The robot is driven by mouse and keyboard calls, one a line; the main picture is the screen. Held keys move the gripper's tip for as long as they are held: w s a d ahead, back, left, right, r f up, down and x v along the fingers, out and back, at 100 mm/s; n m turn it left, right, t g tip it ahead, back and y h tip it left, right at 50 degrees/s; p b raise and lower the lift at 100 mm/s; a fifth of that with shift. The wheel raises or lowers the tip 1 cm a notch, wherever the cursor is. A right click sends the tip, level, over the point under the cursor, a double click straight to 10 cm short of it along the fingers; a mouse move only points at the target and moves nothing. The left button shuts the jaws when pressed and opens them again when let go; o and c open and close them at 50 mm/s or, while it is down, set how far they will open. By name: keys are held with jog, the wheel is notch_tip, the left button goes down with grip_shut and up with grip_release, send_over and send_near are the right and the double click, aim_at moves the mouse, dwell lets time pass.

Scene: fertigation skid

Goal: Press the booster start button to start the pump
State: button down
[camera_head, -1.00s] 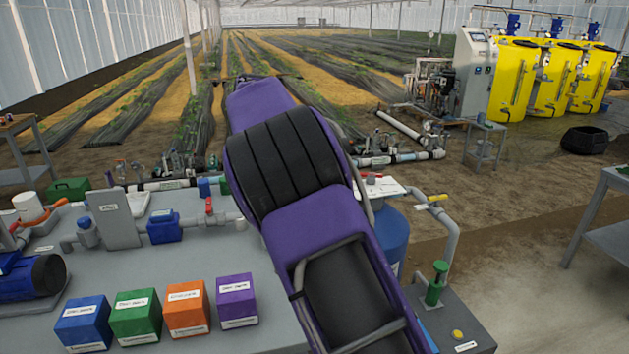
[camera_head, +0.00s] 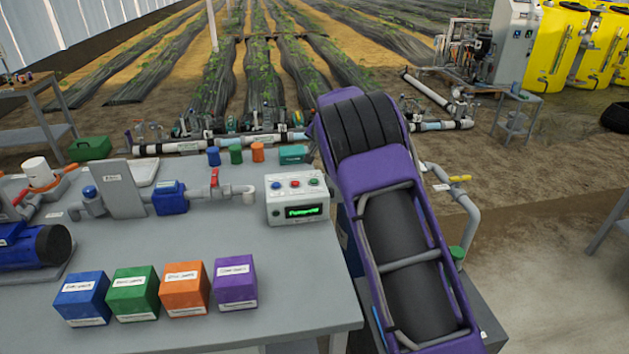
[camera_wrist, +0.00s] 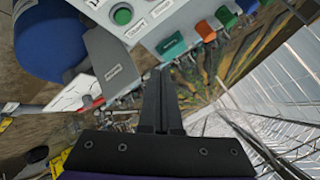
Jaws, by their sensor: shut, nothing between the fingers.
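A pale control box (camera_head: 296,208) stands near the right edge of the grey bench in the head view. On its top face are a blue button (camera_head: 276,185), a red button (camera_head: 295,183) and a green button (camera_head: 314,181); a green-lit display is on its front. In the wrist view the green button (camera_wrist: 122,14) shows at the top left. My gripper (camera_wrist: 160,70) is shut and empty, its tips below and right of that button in the picture, apart from it. My purple arm hides the gripper in the head view.
A teal block (camera_head: 293,154) and small orange, green and blue pieces sit behind the box. Pipework with a red-handled valve (camera_head: 214,181) lies to its left. Several coloured cubes, including a purple one (camera_head: 235,283), stand on the front of the bench. A yellow-handled pipe (camera_head: 460,178) is at right.

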jog(key=b, duration=0.2)
send_over(314, 183)
notch_tip(314, 183, down, 8)
jog(key=shift+r, duration=0.2)
jog(key=shift+f+b, duration=0.6)
jog(key=shift+b, duration=0.1)
jog(key=shift+f, duration=0.1)
dwell(1.3)
jog(key=shift+f+b, duration=0.3)
jog(key=shift+b, duration=0.1)
jog(key=shift+f+b, duration=0.4)
dwell(0.7)
jog(key=shift+r, duration=0.1)
jog(key=shift+r+p, duration=0.55)
jog(key=shift+r, duration=0.1)
jog(key=shift+r+p, duration=1.8)
jog(key=shift+r, duration=0.75)
